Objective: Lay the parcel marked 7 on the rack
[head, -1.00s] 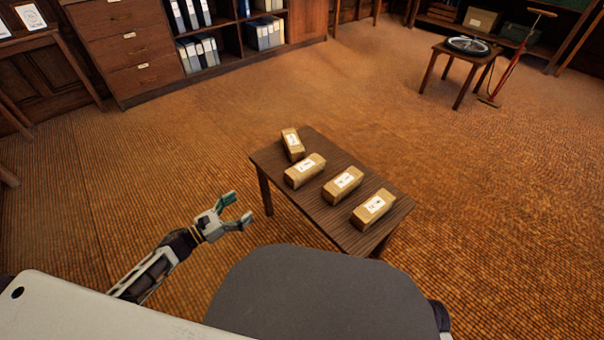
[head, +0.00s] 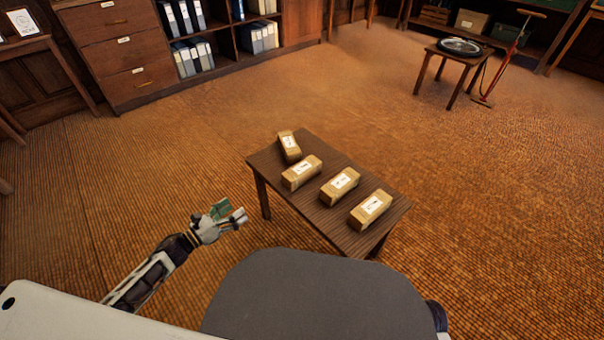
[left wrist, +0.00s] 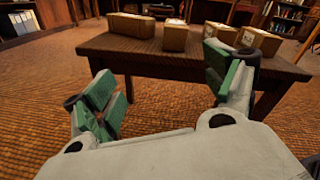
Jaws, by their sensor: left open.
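Several brown parcels with white labels lie on a low dark wooden table (head: 337,222) in the head view. One parcel (head: 289,146) is at the far left end, then a second parcel (head: 302,173), a third parcel (head: 339,184) and one at the near right end (head: 371,209). The label marks are too small to read, so I cannot tell which is 7. My left gripper (head: 234,213) is open and empty, left of the table. In the left wrist view its fingers (left wrist: 165,98) are apart, facing the table's edge (left wrist: 170,62). My right gripper is out of view. I cannot identify the rack.
A drawer cabinet (head: 120,55) and shelves with binders (head: 194,55) stand at the back left. A small table (head: 459,62) with a wheel (head: 460,46) and a red pump (head: 503,65) are at the back right. The floor between is clear.

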